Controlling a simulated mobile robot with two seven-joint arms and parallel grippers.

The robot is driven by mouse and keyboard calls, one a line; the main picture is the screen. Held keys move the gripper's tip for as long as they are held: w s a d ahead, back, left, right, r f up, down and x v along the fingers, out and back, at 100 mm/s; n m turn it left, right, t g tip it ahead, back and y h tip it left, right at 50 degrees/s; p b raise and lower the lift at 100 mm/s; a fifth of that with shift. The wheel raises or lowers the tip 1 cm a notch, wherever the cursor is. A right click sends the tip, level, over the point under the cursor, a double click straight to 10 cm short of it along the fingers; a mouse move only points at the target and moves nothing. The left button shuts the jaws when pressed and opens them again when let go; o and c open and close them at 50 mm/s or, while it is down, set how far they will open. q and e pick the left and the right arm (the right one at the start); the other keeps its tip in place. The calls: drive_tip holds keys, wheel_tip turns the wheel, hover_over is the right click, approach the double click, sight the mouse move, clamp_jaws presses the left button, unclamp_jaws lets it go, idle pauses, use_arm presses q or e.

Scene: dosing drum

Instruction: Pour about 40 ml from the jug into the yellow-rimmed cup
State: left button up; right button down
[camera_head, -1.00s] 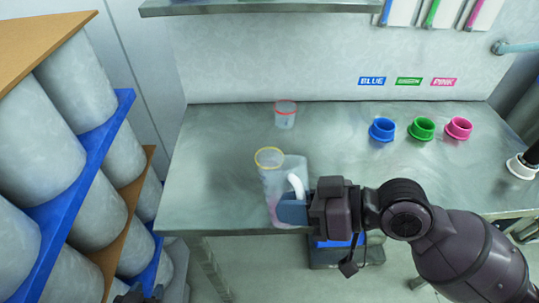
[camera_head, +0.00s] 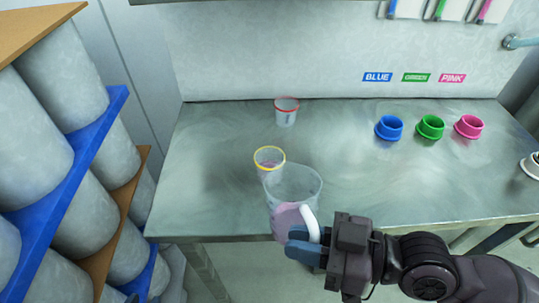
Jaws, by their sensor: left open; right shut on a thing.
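The yellow-rimmed cup (camera_head: 268,169) stands upright on the bench, left of the middle. A pinkish tint shows inside it; I cannot tell how much liquid it holds. The clear jug (camera_head: 296,186), with pink liquid low in it and a white handle (camera_head: 312,224), is just in front and to the right of the cup, overlapping its lower edge in the picture. My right gripper (camera_head: 303,244) is shut on the jug's handle. Only a dark sliver of my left gripper (camera_head: 132,298) shows at the bottom edge, open and far from the cup.
A red-rimmed cup (camera_head: 286,115) stands behind the yellow-rimmed cup. Blue (camera_head: 389,129), green (camera_head: 430,128) and pink (camera_head: 468,127) collars sit at the back right. A rack of drums (camera_head: 65,70) is on the left. The bench's middle right is clear.

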drive_tip(key=shift+s+d+f+n+t+y+b, duration=0.15)
drive_tip(key=shift+s+f+n+y+b, duration=0.2)
drive_tip(key=shift+f+n, duration=0.2)
drive_tip(key=shift+s+f+n+t+y+b, duration=0.15)
drive_tip(key=shift+s+f+n+y+b, duration=0.1)
drive_tip(key=shift+s+f+n+b, duration=0.3)
drive_tip(key=shift+w, duration=0.15)
